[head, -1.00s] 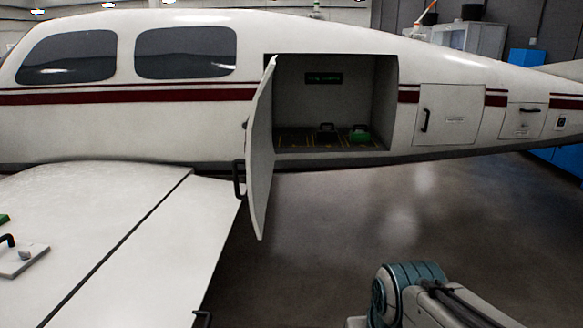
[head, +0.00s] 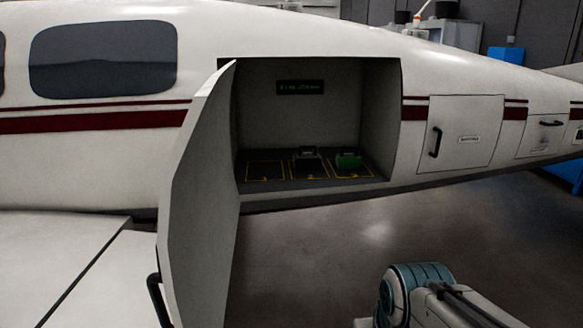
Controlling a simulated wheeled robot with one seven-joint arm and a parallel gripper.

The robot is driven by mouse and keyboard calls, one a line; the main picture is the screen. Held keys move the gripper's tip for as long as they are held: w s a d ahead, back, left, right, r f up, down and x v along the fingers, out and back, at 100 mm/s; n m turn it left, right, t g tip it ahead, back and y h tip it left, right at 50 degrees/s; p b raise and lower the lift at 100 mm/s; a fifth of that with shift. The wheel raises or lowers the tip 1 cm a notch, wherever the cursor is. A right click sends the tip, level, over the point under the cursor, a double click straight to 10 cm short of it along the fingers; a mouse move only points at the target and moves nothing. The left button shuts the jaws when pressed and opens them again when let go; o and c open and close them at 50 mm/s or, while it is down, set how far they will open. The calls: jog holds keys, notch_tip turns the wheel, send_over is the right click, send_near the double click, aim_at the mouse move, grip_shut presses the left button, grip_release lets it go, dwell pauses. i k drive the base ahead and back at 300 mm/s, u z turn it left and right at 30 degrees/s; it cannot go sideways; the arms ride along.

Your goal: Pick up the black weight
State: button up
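The black weight (head: 307,162) sits upright on the floor of the open cargo compartment (head: 297,95) in the side of the white aircraft. It is small and dark, with a handle on top, and stands in the middle yellow-marked area. My gripper is not in view. Only a teal and white link of my arm shows at the bottom right, well short of the compartment.
The compartment door (head: 200,200) stands open on the left side of the opening. The wing (head: 60,262) is at the lower left. A shut hatch with a black handle (head: 467,133) is right of the opening. Grey floor (head: 330,240) below the fuselage is clear.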

aim_at(301, 162)
jog(key=i, duration=3.2)
jog(key=u, duration=0.15)
